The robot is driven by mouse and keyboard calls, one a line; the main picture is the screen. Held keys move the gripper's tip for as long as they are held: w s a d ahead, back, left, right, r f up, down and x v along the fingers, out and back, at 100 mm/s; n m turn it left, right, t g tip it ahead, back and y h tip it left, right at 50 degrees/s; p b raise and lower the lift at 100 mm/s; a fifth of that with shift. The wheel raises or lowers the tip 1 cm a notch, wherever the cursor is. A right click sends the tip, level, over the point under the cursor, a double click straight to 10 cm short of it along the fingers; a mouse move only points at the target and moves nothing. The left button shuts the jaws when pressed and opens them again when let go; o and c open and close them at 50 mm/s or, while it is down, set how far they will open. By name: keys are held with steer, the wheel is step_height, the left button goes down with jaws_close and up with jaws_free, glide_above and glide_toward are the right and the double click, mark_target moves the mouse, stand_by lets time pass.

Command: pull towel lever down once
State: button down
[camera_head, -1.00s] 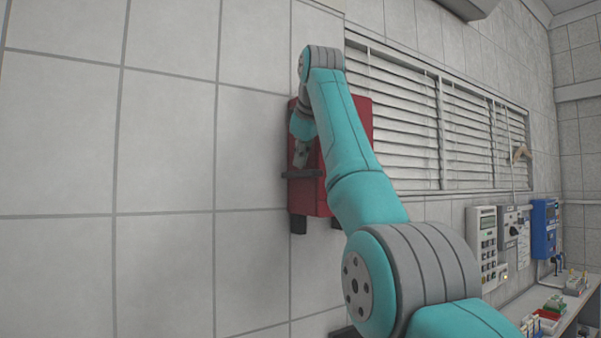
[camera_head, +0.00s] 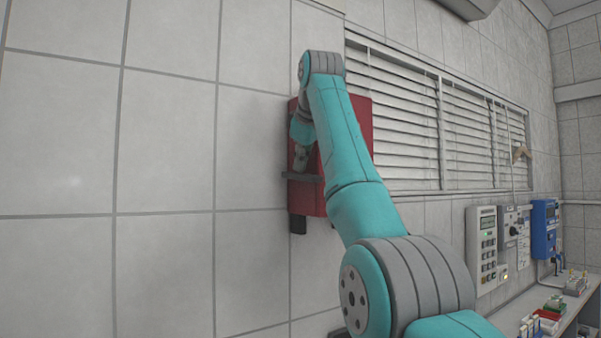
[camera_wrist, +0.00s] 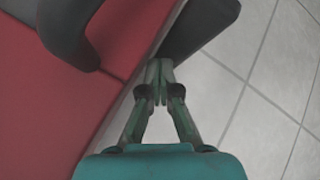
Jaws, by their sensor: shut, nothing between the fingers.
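The red towel dispenser (camera_head: 362,112) hangs on the tiled wall, partly hidden behind my arm. A dark bar, apparently its lever (camera_head: 290,176), crosses its lower front in the head view. My gripper (camera_wrist: 160,84) is shut and empty. In the wrist view its fingertips lie beside the edge of the red dispenser body (camera_wrist: 45,125). A dark rounded part, probably the lever (camera_wrist: 66,32), is at the upper left, apart from the fingertips in the picture. A dark block (camera_wrist: 200,24) lies just beyond them. I cannot tell whether anything touches.
Window blinds (camera_head: 400,120) are right of the dispenser. A grey keypad panel (camera_head: 482,250) and a blue device (camera_head: 544,228) hang farther right, above a bench (camera_head: 515,312) with small items. The wall to the left is bare.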

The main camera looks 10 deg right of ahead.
steer(key=shift+f, duration=1.2)
stand_by(1.0)
steer(key=shift+r, duration=2.05)
